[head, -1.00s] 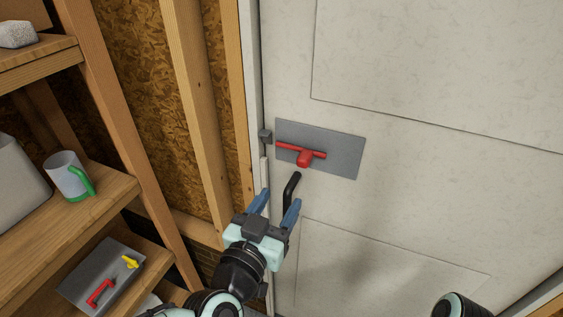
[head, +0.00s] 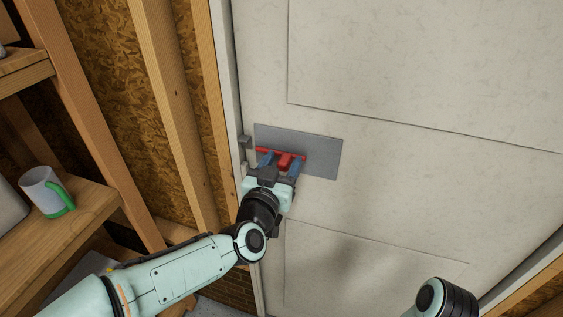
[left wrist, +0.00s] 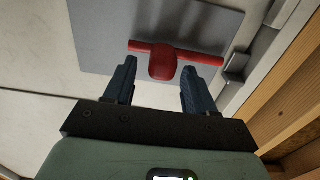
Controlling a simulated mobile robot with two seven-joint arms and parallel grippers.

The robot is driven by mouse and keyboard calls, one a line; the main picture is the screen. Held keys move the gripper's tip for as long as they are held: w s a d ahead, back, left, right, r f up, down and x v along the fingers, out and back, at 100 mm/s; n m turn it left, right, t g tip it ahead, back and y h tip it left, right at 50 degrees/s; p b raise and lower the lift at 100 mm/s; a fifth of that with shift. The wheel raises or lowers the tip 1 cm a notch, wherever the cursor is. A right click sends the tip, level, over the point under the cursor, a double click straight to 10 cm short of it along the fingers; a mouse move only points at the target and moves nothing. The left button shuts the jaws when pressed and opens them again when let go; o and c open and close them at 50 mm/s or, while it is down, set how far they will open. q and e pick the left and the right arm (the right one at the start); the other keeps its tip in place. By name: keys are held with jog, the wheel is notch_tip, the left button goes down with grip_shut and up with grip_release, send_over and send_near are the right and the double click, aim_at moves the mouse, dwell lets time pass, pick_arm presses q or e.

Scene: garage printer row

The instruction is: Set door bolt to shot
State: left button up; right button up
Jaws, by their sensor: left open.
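The door bolt is a red bar with a red knob (head: 286,160) on a grey plate (head: 323,157) on the pale door. In the left wrist view the knob (left wrist: 162,66) stands out from the middle of the bar. The bar's end lies close to a small grey keeper (head: 245,141) on the door frame, seemingly just short of it; the keeper also shows in the left wrist view (left wrist: 238,66). My left gripper (head: 281,163) is open, with one finger on each side of the knob and gaps between. My right gripper is out of view.
The pale door (head: 400,190) fills the right. Wooden studs (head: 175,100) and a shelf (head: 85,215) with a white and green mug (head: 42,190) stand at the left, near my left arm. The black door handle is hidden behind my gripper.

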pick_arm(q)
grip_shut()
jog(key=a+b, duration=0.1)
jog(key=w+a+b, duration=0.1)
jog(key=a, duration=0.1)
jog(key=shift+a+f, duration=0.1)
jog(key=shift+f, duration=0.05)
jog(key=shift+w+a, duration=0.1)
jog(key=shift+a, duration=0.25)
grip_release()
jog(key=shift+a, duration=0.15)
